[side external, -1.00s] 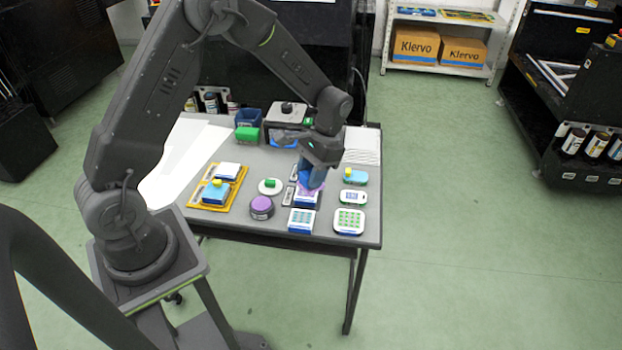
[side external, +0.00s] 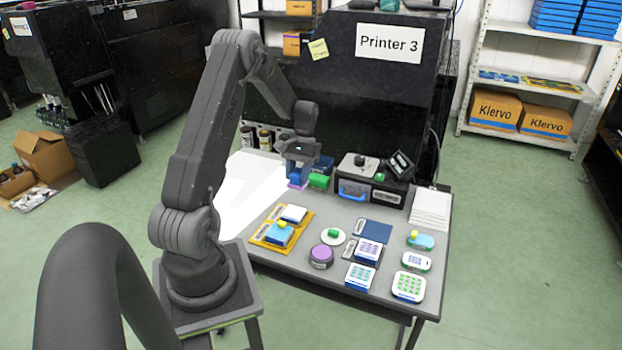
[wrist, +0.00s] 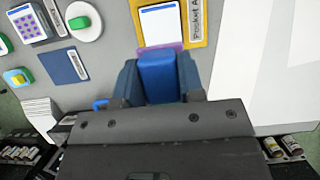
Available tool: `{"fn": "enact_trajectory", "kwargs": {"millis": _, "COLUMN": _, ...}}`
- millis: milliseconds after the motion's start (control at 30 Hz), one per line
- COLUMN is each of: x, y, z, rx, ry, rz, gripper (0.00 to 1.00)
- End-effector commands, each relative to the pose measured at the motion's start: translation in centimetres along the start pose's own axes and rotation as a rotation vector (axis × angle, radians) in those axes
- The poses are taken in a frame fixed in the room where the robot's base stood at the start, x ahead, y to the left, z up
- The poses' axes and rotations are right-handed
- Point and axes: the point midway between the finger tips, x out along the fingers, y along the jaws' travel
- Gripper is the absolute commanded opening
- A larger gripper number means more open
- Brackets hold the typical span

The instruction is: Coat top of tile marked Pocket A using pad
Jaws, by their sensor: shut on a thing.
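My gripper (side external: 299,165) is shut on a blue pad (wrist: 160,72) with a purple underside, held above the back left of the table. The purple edge shows in the wrist view. The tile marked Pocket A (wrist: 163,24) has a white top and lies in the yellow tray (wrist: 197,38), just beyond the pad in the wrist view, with its label at its right. In the side view that white-topped tile (side external: 294,213) is in the tray's back end, in front of my gripper. A purple-dotted block (side external: 368,248) stands right of centre on the table.
A green block (side external: 319,181) is right of the held pad. A round purple container (side external: 321,256), a white disc with green knob (side external: 333,236) and a dark blue plate (side external: 373,231) stand nearby.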

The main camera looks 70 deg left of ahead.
Motion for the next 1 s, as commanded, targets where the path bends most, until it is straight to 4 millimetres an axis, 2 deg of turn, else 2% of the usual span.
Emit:
{"fn": "enact_trajectory", "kwargs": {"millis": 533, "x": 4.6, "y": 0.1, "z": -1.9, "rx": 0.001, "ry": -0.001, "rz": -0.001, "gripper": 0.17}}
{"fn": "enact_trajectory", "kwargs": {"millis": 1000, "x": 5.2, "y": 0.1, "z": -2.2, "rx": 0.001, "ry": 0.001, "rz": -0.001, "gripper": 0.17}}
